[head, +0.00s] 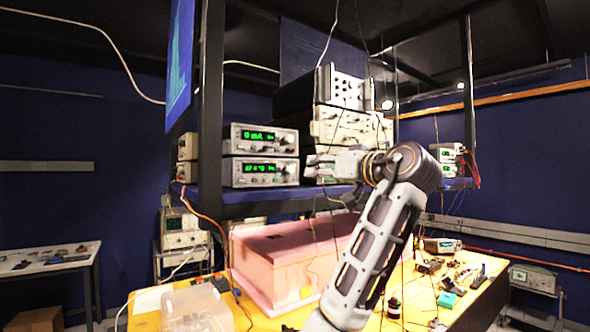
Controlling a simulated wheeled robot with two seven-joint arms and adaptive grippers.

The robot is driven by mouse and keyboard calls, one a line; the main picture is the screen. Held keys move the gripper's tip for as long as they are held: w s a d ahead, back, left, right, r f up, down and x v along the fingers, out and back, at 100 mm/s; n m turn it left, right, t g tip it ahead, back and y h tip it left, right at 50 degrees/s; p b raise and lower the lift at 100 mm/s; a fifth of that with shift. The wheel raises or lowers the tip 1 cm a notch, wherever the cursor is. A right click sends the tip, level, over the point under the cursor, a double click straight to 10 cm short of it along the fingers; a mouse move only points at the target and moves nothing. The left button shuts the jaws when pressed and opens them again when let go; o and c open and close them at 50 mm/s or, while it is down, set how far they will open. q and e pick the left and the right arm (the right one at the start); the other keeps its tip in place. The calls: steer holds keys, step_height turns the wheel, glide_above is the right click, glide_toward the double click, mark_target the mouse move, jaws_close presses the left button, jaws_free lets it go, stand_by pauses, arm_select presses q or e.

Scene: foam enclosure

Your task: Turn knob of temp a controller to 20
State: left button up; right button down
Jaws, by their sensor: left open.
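The temperature controller (239,182) is the lower of two grey boxes stacked on the shelf. Its green display seems to read about 27.4 °C, though the digits are small. Its knob (290,170) is at the right end of the front panel. My left gripper (309,166) is open and empty, just right of the knob, its fingers pointing left toward the controller. I cannot tell whether a finger touches the knob. My left arm rises from the bottom middle. My right gripper is not in view.
A similar box (241,148) with a green "0 mA" display sits on the controller. More instruments (340,126) are stacked behind my gripper. A dark shelf post (211,100) stands at the left. Below, a pink foam box (290,255) and a clear container (195,308) sit on the yellow table.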

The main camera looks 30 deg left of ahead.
mark_target(292, 169)
arm_select(q)
steer(key=p+x, duration=0.3)
steer(key=x, duration=0.9)
steer(key=shift+w+a+p, duration=0.1)
steer(key=shift+a+p, duration=0.2)
steer(key=shift+p, duration=0.05)
jaws_close()
